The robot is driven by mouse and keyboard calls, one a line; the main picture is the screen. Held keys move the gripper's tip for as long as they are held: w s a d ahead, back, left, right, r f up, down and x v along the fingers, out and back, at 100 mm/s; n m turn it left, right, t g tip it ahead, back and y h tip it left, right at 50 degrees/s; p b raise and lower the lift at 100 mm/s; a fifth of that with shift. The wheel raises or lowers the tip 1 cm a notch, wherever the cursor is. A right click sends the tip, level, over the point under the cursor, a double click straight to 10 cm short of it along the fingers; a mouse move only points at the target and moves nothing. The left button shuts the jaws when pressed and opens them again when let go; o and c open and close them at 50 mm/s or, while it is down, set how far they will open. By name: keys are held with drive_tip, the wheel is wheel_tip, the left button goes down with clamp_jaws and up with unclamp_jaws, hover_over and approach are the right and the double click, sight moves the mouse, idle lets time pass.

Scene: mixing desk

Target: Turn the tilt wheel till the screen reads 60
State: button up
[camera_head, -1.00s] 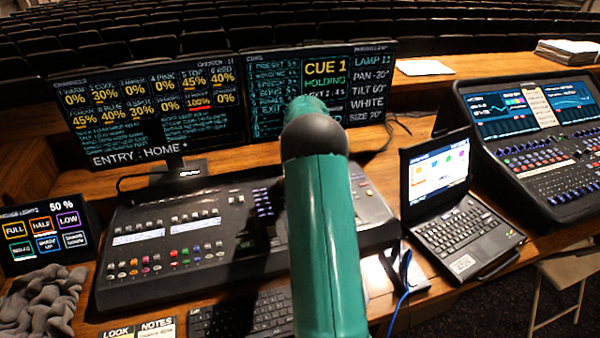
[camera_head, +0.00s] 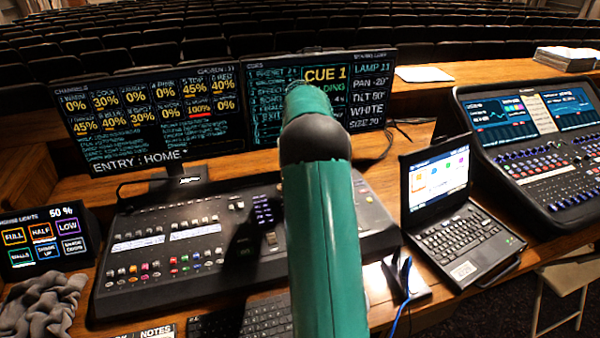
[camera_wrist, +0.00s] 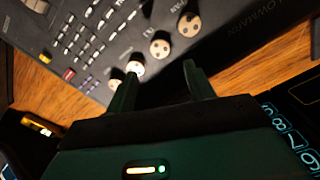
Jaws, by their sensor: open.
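My gripper (camera_wrist: 159,69) is open and empty in the wrist view, its two green fingers apart. A row of round wheels runs along the console edge there. One pale wheel (camera_wrist: 135,68) is at the left fingertip; another wheel (camera_wrist: 160,47) lies just beyond the gap between the fingers. I see no wheel held between the fingers. The wheel labels are too blurred to tell which is the tilt wheel. In the head view my arm hides the gripper and the wheels. The right screen (camera_head: 371,98) shows a TILT line; its small digits look like 60, but blurred.
The lighting console (camera_head: 160,262) fills the desk's middle. A laptop (camera_head: 440,195) stands right of it, and a second mixing desk (camera_head: 545,150) farther right. A small touch panel (camera_head: 42,240) and a grey cloth (camera_head: 45,300) are at left. Bare wood shows beyond the console edge.

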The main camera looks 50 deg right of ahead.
wheel_tip(320, 180, up, 6)
drive_tip(key=shift+f, duration=0.15)
drive_tip(key=shift+a, duration=0.1)
idle(0.5)
